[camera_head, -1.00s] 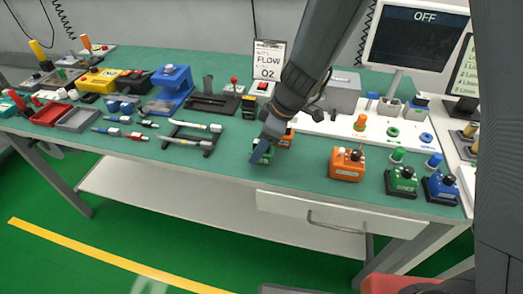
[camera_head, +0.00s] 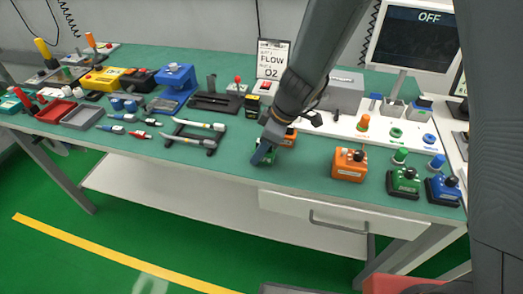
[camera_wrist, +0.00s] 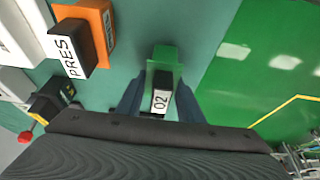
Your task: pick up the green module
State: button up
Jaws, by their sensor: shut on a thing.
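The green module (camera_wrist: 163,58) is between the two fingers of my gripper (camera_wrist: 160,100) in the wrist view. It has a black part with a white label reading "O2" (camera_wrist: 160,101). In the head view my gripper (camera_head: 264,152) is low over the bench near its front edge, shut on the green module (camera_head: 267,159), which is mostly hidden by the fingers. I cannot tell whether the module touches the bench top.
An orange module (camera_head: 289,137) stands close behind my gripper; its black part reads "PRES" in the wrist view (camera_wrist: 70,48). A black rack (camera_head: 197,137) lies left.

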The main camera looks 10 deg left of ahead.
notch_tip(320, 180, up, 9)
jog(key=shift+b, duration=0.6)
jog(key=shift+r, duration=0.5)
dwell(0.4)
